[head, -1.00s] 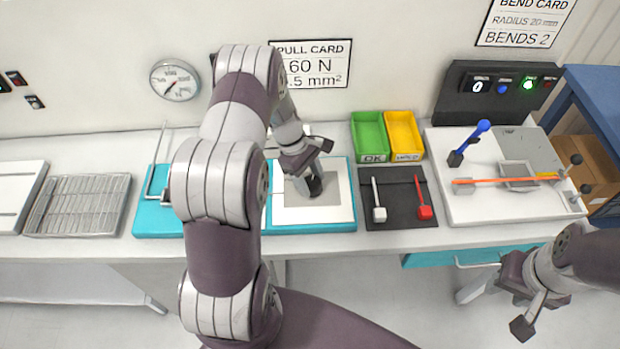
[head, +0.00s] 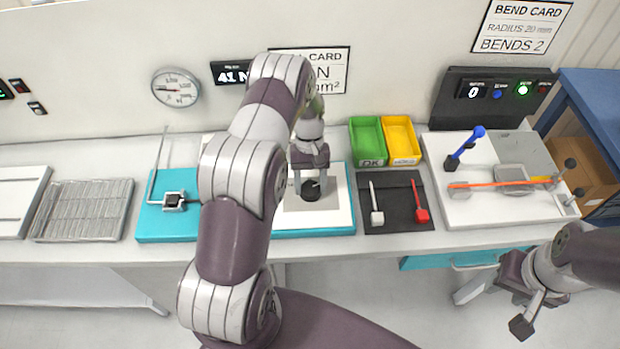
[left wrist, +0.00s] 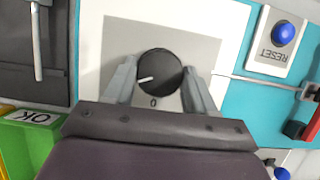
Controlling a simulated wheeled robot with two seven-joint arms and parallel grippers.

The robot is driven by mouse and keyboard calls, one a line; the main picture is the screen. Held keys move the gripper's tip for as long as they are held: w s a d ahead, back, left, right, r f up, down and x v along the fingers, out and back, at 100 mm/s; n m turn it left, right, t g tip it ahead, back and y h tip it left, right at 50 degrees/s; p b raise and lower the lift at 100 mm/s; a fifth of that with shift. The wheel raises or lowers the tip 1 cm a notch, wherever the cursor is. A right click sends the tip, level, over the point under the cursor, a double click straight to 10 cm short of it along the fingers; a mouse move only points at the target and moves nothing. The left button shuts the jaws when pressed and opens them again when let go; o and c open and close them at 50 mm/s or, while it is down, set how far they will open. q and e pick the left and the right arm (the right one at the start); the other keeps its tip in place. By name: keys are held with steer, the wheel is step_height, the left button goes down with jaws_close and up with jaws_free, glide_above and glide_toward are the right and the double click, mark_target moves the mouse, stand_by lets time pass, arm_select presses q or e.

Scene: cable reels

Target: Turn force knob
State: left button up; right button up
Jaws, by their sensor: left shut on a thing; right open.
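The force knob (head: 311,191) is a round black dial on a grey plate of the white and teal fixture. In the left wrist view the knob (left wrist: 160,76) shows a white pointer line aimed to the left and slightly down, with a "0" mark below it. My left gripper (head: 309,182) is shut on the knob, one finger on each side of it. My right gripper (head: 524,301) is open and empty, in front of the bench at the lower right. A dark display (head: 231,72) reads 41 N, partly hidden by my left arm. The dial gauge (head: 176,88) hangs left of it.
A pull card (head: 335,75) on the wall is partly covered by my arm. Green (head: 368,143) and yellow (head: 402,140) bins stand right of the fixture, behind a dark mat (head: 396,215). A blue RESET button (left wrist: 284,33) shows in the left wrist view.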

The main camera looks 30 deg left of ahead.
arm_select(q)
steer(key=shift+w+r+m+y+p, duration=0.1)
steer(key=shift+m+y+p, duration=0.4)
steer(key=shift+m, duration=0.8)
arm_select(e)
steer(key=shift+r, duration=0.75)
arm_select(q)
steer(key=o, duration=1)
